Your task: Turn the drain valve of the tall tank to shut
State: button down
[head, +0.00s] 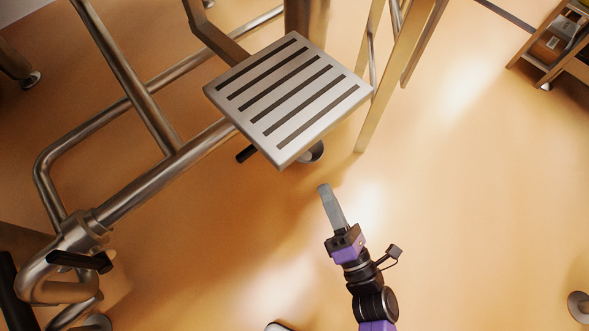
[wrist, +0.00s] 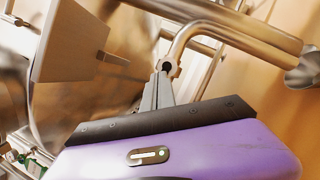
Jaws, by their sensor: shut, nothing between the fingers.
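My gripper (head: 325,188) is shut and empty above the floor, below and right of a slatted metal step. In the wrist view its fingers (wrist: 160,80) point up toward a bent steel pipe (wrist: 185,40), overlapping its end in the picture; I cannot tell whether they touch. In the head view a black valve handle (head: 80,261) sits on the steel pipework at lower left, well away from my gripper. Another short black handle (head: 246,154) shows under the step's left edge. I cannot tell which belongs to the tall tank, whose body is not clearly recognisable.
The slatted step (head: 288,98) hangs over the floor ahead of my gripper. Steel pipes (head: 165,178) run across the left. Tan legs (head: 390,75) stand behind the step. A wooden shelf (head: 560,45) is at upper right.

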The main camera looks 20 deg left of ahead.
jog(key=s+a+f+n+g+y+b, duration=0.25)
jog(key=a+f+n+g, duration=0.45)
jog(key=n, duration=0.8)
jog(key=w+a+r+t, duration=0.1)
jog(key=w+a+r, duration=0.3)
jog(key=a, duration=0.5)
jog(key=shift+a+r+y+b, duration=0.3)
jog(key=shift+r+y, duration=0.15)
jog(key=shift+r, duration=0.45)
jog(key=shift+s+r, duration=0.1)
jog(key=shift+r, duration=0.05)
